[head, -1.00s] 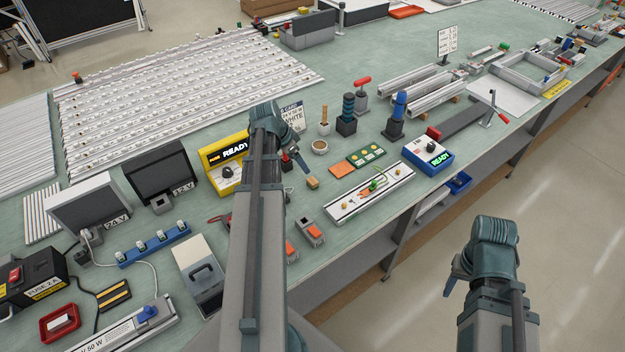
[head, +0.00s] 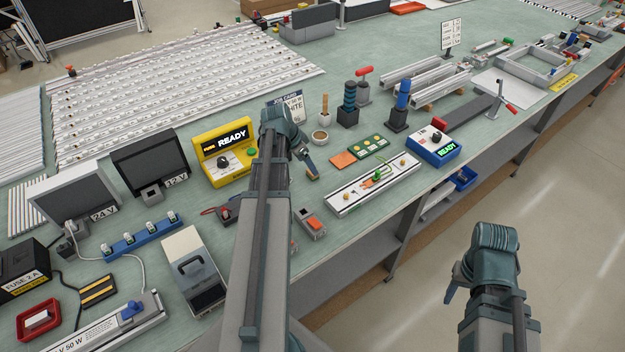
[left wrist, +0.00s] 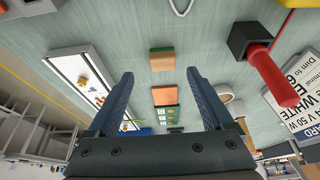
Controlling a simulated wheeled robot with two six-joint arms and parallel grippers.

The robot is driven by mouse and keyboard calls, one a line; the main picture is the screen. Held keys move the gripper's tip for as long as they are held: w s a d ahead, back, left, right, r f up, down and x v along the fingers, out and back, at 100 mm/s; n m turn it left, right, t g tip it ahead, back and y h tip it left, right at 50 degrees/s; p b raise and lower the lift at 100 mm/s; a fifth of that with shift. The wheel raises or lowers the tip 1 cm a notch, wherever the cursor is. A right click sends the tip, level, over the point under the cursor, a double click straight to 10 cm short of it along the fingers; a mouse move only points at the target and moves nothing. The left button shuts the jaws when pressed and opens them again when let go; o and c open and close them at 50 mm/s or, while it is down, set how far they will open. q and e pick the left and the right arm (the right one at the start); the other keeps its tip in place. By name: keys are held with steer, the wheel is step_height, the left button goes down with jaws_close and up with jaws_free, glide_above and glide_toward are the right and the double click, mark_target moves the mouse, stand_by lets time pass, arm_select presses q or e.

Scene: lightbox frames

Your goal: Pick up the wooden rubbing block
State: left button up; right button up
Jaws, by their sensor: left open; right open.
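The wooden rubbing block (head: 313,178) is a small tan block on the green bench top, partly hidden by the left fingers in the head view. In the left wrist view the block (left wrist: 162,62) shows a green strip along its far edge and lies between the lines of the two fingertips. My left gripper (head: 309,163) is open and empty, right at the block in the head view; its spread blue fingers show in the left wrist view (left wrist: 160,74). I cannot tell if they touch it. My right gripper (head: 450,290) is open and empty, over the floor beyond the bench edge.
An orange square (head: 343,159) and a green card with yellow dots (head: 369,148) lie behind the block. A white strip fixture (head: 375,185) lies to the right. A yellow READY box (head: 225,155) stands left. A red-handled tool (left wrist: 272,78) stands close to the left gripper.

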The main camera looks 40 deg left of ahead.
arm_select(q)
steer(key=b+x, duration=0.4)
steer(key=x, duration=0.1)
steer(key=shift+w+a+b, duration=0.15)
steer(key=shift+w+b, duration=0.1)
steer(key=shift+b, duration=0.15)
steer(key=shift+c, duration=0.3)
jaws_close()
steer(key=shift+r, duration=0.1)
step_height(320, 180, up, 10)
steer(key=p, duration=1)
